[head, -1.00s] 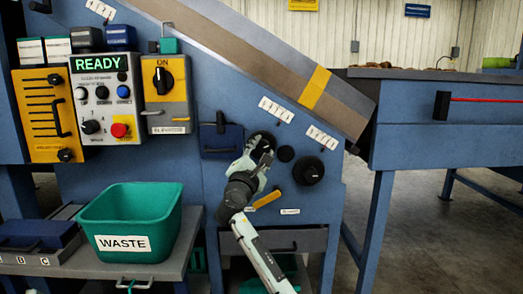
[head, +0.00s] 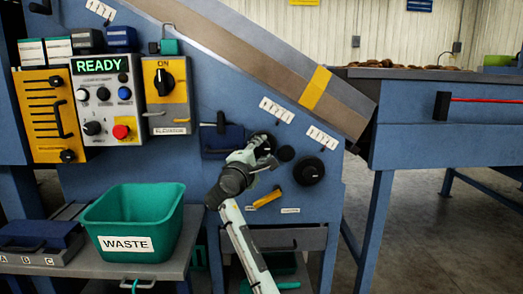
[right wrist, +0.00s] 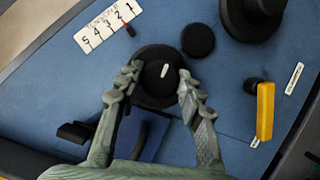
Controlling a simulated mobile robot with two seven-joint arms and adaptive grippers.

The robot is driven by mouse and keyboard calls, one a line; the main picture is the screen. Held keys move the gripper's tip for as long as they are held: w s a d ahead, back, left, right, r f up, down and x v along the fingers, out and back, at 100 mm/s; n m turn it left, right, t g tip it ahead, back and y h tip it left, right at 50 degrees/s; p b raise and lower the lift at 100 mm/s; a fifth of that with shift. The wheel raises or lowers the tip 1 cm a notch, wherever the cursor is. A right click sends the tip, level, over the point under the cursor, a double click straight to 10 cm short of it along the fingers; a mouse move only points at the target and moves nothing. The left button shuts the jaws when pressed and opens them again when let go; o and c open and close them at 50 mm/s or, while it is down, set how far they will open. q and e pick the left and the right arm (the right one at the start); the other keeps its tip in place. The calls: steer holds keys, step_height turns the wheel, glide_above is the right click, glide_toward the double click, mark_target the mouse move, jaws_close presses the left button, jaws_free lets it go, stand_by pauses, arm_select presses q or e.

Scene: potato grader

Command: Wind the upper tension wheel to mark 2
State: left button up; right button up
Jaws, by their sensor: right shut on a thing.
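The upper tension wheel is a black round knob (head: 262,140) on the blue panel, partly covered by my right gripper in the head view. In the right wrist view the wheel (right wrist: 155,78) has a white line on its face and sits between the fingers. My right gripper (right wrist: 153,84) is shut on it, one finger on each side. A white scale plate (right wrist: 108,27) numbered 1 to 5 is beside the wheel; it also shows in the head view (head: 277,110). A small red pointer (right wrist: 130,31) stands by the plate, seemingly near the 2. My left gripper is out of view.
A larger black lower wheel (head: 308,171) is close at right, with its own scale plate (head: 322,137). A small black knob (head: 286,153) lies between. A yellow handle (head: 267,199) is below. A green waste bin (head: 135,225) stands left on a shelf.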

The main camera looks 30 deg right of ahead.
steer(key=o, duration=1.2)
steer(key=shift+c, duration=0.2)
steer(key=shift+a, duration=0.1)
steer(key=v, duration=1.1)
steer(key=shift+s+a, duration=0.3)
steer(key=shift+s, duration=0.05)
steer(key=shift+f, duration=0.2)
